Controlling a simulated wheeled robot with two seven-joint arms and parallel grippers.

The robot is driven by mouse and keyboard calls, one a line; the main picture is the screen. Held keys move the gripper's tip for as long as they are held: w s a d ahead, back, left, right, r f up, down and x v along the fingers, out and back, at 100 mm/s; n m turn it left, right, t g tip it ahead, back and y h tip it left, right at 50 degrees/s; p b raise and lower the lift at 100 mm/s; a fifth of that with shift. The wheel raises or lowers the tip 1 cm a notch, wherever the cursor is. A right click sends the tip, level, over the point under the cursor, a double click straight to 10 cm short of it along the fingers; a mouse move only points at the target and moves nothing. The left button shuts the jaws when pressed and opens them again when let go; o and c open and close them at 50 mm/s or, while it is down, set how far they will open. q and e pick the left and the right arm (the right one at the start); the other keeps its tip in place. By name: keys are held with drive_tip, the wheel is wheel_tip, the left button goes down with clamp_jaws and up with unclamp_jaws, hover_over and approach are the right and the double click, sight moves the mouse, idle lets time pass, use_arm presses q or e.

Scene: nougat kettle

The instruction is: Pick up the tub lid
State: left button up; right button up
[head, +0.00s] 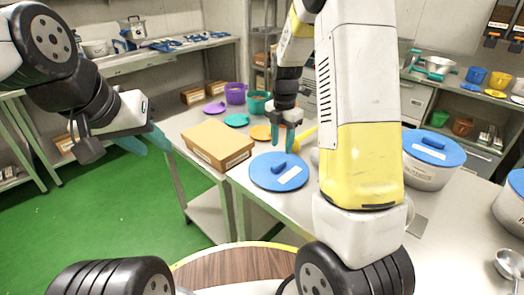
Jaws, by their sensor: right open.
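A round blue lid (262,176) with a raised blue handle and a white label lies flat near the edge of the metal table. My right gripper (283,144) points down over the lid's far part, its teal fingers apart and empty, close to the handle; whether it touches cannot be told. Another blue lid (434,145) sits on a white tub (424,173) to the right, behind my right arm. My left gripper (146,143) hangs over the floor at the left, its teal fingers apart and empty.
A cardboard box (217,144) lies left of the lid. Purple (235,93) and teal (259,103) tubs, with several small lids, stand further back. A second white tub (510,205) and a ladle (509,263) are at the far right. Green floor (110,215) is clear at left.

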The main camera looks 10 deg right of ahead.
sight(279, 163)
drive_tip(key=shift+w+f, duration=0.25)
drive_tip(key=shift+f, duration=0.2)
drive_tip(key=f, duration=0.7)
drive_tip(key=shift+w+a+f, duration=0.1)
drive_tip(key=shift+w+a, duration=0.05)
drive_tip(key=shift+a, duration=0.05)
clamp_jaws()
